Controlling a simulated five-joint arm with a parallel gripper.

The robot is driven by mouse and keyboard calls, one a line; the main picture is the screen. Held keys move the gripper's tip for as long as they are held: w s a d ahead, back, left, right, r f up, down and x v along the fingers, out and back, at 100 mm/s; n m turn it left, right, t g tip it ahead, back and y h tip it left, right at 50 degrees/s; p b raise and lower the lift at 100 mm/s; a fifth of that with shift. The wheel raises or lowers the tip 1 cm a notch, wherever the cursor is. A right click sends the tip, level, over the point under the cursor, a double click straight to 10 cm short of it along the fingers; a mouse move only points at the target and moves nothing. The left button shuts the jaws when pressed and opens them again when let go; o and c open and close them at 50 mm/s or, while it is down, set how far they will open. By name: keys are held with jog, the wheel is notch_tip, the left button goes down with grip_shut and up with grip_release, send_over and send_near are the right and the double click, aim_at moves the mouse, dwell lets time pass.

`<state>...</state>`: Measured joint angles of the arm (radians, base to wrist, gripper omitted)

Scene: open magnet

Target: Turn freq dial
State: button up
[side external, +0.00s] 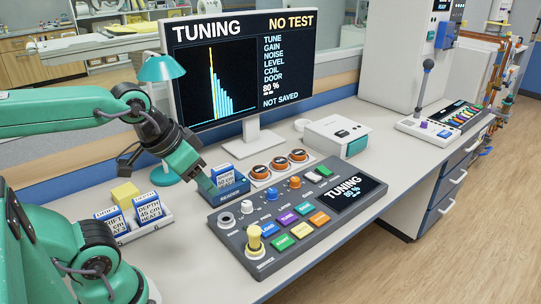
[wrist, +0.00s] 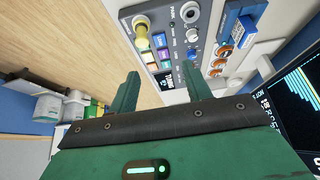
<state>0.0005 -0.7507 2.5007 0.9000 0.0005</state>
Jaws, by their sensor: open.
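The grey console (side external: 228,236) lies on the bench. Its back row has a white dial (side external: 247,207), a blue dial (side external: 271,195) and an orange dial (side external: 295,182). Their small labels are too blurred for me to tell which is freq. My gripper (side external: 205,182) is open and empty, pointing down behind the console near the blue card in its holder (side external: 229,181). In the wrist view its two fingers (wrist: 160,78) stand apart with nothing between them. The console (wrist: 168,20) is beyond them, with the white dial (wrist: 191,34) and blue dial (wrist: 193,52) visible.
A yellow-topped joystick (side external: 255,243) stands at the console's front left. Three orange-topped round controls (side external: 279,164) sit behind it. The monitor (side external: 240,70) reads TUNING, NO TEST, 80 % and NOT SAVED. A teal lamp (side external: 161,69) stands close behind my arm. Boxed cards (side external: 148,208) stand left.

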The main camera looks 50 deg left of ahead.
jog(key=shift+w, duration=0.15)
jog(key=n+g, duration=0.6)
send_over(247, 203)
notch_tip(247, 203, down, 12)
jog(key=shift+f, duration=0.1)
jog(key=shift+f, duration=3.85)
